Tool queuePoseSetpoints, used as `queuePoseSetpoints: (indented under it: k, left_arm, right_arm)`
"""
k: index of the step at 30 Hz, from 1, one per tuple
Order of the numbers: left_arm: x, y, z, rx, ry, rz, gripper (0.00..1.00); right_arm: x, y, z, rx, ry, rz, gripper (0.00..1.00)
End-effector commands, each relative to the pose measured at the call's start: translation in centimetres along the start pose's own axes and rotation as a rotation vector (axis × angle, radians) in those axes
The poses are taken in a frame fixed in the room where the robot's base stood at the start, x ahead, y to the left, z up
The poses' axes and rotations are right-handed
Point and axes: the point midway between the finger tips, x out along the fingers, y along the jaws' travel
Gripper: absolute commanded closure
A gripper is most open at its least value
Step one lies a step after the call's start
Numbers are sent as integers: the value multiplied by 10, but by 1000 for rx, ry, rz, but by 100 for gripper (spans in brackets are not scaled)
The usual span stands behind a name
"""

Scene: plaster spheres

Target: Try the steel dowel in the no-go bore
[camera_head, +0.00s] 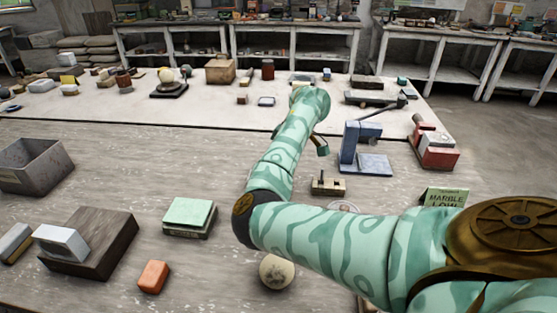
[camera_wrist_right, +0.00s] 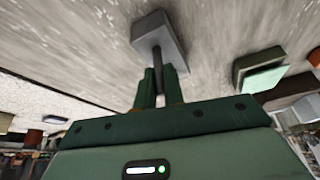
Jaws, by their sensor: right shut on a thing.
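In the right wrist view, my right gripper (camera_wrist_right: 158,85) is shut on the steel dowel (camera_wrist_right: 156,62), a thin dark pin between its fingertips. The dowel reaches toward a grey block (camera_wrist_right: 165,33) on the bench. I cannot tell whether its tip is in a bore, touching the block or just over it. In the head view, my right gripper (camera_head: 319,145) is partly hidden by my arm, behind a small brownish block (camera_head: 328,188). I cannot tell whether this is the same block. No bore is clearly visible. My left gripper is not in view.
A blue stand (camera_head: 362,160) and a red-and-grey device (camera_head: 435,150) stand to the right. A mint-topped box (camera_head: 189,215), orange block (camera_head: 153,277) and dark slab (camera_head: 95,250) lie to the left. A pale ball (camera_head: 276,272) sits by my forearm.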

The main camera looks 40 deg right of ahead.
Motion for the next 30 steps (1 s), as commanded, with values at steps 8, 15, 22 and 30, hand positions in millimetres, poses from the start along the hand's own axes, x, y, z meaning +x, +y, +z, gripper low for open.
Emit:
queuePoseSetpoints:
  k: [8, 15, 22, 30]
  left_arm:
    - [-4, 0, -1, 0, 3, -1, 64]
    - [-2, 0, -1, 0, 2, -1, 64]
    - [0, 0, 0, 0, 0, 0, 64]
    - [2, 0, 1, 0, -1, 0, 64]
  right_arm:
    - [-8, 0, -4, 0, 2, 0, 100]
    - [-6, 0, -3, 0, 1, 0, 100]
    - [-4, 0, -2, 0, 1, 0, 100]
    - [-1, 0, -1, 0, 1, 0, 100]
